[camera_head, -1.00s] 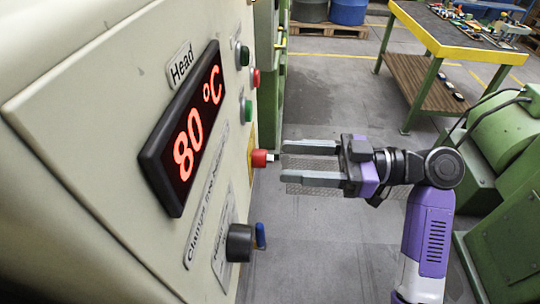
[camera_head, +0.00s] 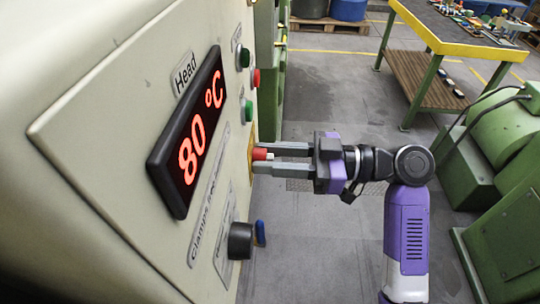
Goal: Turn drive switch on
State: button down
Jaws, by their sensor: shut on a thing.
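A red knob (camera_head: 259,154) with a pale tip sticks out from a yellow plate (camera_head: 251,143) on the side of the cream machine panel. I cannot read a label that says which control is the drive switch. My gripper (camera_head: 257,158) reaches in level from the right. Its two grey fingers lie on either side of the red knob and are shut on it, one above and one below in the picture. The lower finger's tip is close to the panel face. Part of the knob is hidden by the fingers.
Green and red buttons (camera_head: 248,110) sit above the knob. A black rotary knob (camera_head: 240,242) and a blue-handled part (camera_head: 260,233) lie below. A display (camera_head: 187,134) reads 80 °C. A table (camera_head: 440,45) and green machinery (camera_head: 500,135) stand right. Bare floor lies between.

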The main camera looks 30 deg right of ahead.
jog(key=shift+m, duration=0.3)
jog(key=m+p, duration=0.2)
jog(key=shift+r+m, duration=0.15)
jog(key=shift+m, duration=0.15)
jog(key=m+p, duration=0.4)
jog(key=shift+r+m, duration=0.1)
jog(key=shift+m, duration=0.2)
jog(key=m+p, duration=0.3)
jog(key=shift+s, duration=0.1)
jog(key=shift+m+p, duration=1.2)
jog(key=shift+m, duration=0.4)
jog(key=shift+f, duration=0.2)
jog(key=c, duration=1.1)
grip_release()
jog(key=shift+o, duration=0.2)
